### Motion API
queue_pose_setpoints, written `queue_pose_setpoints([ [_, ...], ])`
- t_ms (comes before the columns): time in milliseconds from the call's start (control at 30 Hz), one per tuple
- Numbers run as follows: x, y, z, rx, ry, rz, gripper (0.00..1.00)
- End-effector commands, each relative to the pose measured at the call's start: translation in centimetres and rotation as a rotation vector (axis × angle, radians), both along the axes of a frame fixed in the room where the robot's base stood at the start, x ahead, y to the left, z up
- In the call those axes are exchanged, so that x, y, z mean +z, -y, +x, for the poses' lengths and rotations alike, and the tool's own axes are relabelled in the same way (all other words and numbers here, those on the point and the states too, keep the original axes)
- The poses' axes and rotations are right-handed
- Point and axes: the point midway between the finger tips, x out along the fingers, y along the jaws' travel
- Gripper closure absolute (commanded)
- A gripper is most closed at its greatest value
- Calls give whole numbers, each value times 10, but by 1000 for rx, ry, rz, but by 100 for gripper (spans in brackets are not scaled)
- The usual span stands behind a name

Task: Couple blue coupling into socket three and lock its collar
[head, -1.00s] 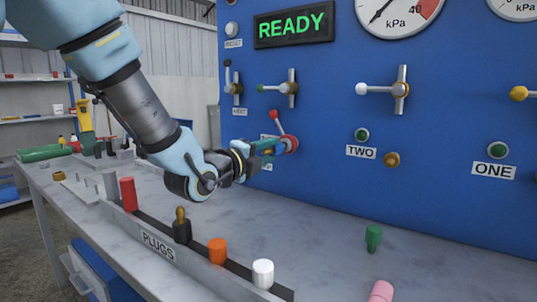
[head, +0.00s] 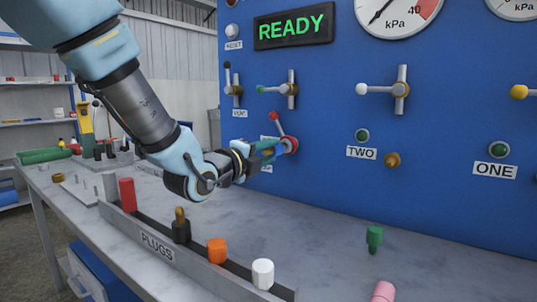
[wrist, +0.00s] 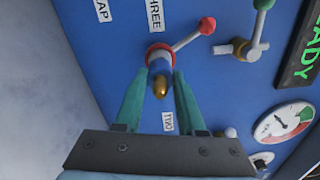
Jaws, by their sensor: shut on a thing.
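The blue coupling (wrist: 160,67), with a brass end (wrist: 160,87) toward the wrist camera, sits between the fingertips of my gripper (wrist: 161,77). My gripper is shut on it, and also shows in the head view (head: 270,151) at the panel. A lever with a red ball (wrist: 207,25) sticks out from the collar; in the head view the ball (head: 273,115) points up and left.
Socket two (head: 362,135) and socket one (head: 498,150) are to the right on the blue panel. Handled valves (head: 402,89) project above. The plug rack (head: 205,268) stands on the bench in front, with a green plug (head: 374,238) and pink piece (head: 383,291) to its right.

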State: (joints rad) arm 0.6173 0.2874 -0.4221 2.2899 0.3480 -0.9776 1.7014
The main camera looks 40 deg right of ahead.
Motion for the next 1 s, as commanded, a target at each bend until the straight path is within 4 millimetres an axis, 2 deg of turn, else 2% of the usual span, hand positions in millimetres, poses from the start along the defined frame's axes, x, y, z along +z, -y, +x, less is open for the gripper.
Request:
queue_pose_setpoints([
  [1000, 0, 9, 2, 0, 0, -1, 100],
])
